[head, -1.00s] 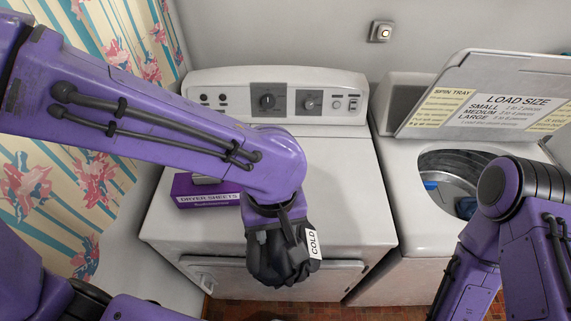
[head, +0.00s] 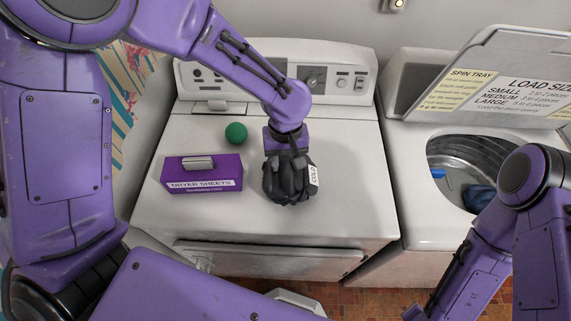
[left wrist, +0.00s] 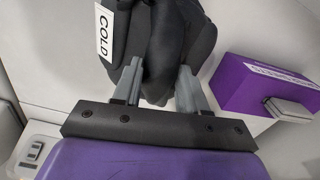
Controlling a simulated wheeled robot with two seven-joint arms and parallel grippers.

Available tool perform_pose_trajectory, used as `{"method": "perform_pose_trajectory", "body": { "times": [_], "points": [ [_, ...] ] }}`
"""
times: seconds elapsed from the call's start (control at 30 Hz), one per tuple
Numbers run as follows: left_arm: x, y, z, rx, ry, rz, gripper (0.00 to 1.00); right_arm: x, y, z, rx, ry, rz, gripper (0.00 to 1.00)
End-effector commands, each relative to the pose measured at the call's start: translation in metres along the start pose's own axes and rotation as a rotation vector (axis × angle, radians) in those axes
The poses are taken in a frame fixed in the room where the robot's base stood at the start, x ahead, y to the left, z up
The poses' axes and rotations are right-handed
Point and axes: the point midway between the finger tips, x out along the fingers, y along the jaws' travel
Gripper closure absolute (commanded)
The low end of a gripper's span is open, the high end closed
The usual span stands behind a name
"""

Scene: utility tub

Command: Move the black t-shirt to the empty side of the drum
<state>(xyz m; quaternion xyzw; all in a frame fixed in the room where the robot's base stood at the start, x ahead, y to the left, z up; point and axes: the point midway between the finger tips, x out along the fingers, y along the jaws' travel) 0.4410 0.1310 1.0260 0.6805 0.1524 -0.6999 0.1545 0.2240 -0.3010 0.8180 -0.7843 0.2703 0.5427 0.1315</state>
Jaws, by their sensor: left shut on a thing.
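My left gripper (head: 287,152) is shut on the black t-shirt (head: 290,182), a bunched dark cloth with a white "COLD" tag. It holds the shirt over the dryer top; I cannot tell whether the cloth touches the surface. In the left wrist view the fingers (left wrist: 160,85) pinch the shirt (left wrist: 165,40). The open washer drum (head: 462,160) is at the right. Inside it, a blue bar (head: 438,174) lies toward the left and dark blue cloth (head: 480,197) toward the right. My right arm covers part of the opening, and its gripper is out of view.
A purple dryer sheets box (head: 205,174) stands on the dryer (head: 350,215), left of the shirt. A green ball (head: 236,133) lies behind the box. The washer lid (head: 480,85) is raised. The dryer top right of the shirt is clear.

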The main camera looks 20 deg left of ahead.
Motion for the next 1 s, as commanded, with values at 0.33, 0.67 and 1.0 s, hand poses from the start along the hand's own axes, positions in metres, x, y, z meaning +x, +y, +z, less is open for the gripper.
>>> {"method": "perform_pose_trajectory", "body": {
  "times": [0.33, 0.67, 1.0],
  "points": [
    [0.029, 0.0, 0.0, 0.001, 0.0, -0.001, 1.0, -0.012, 0.002, -0.005, -0.001, -0.001, 0.001, 0.57],
    [0.031, 0.0, 0.001, 0.0, -0.001, -0.001, 0.32, -0.012, 0.001, -0.005, -0.001, -0.001, 0.001, 0.57],
    [0.017, 0.0, 0.0, -0.001, 0.003, 0.001, 0.32, -0.008, 0.001, -0.003, 0.0, -0.001, 0.001, 0.57]
  ]
}}
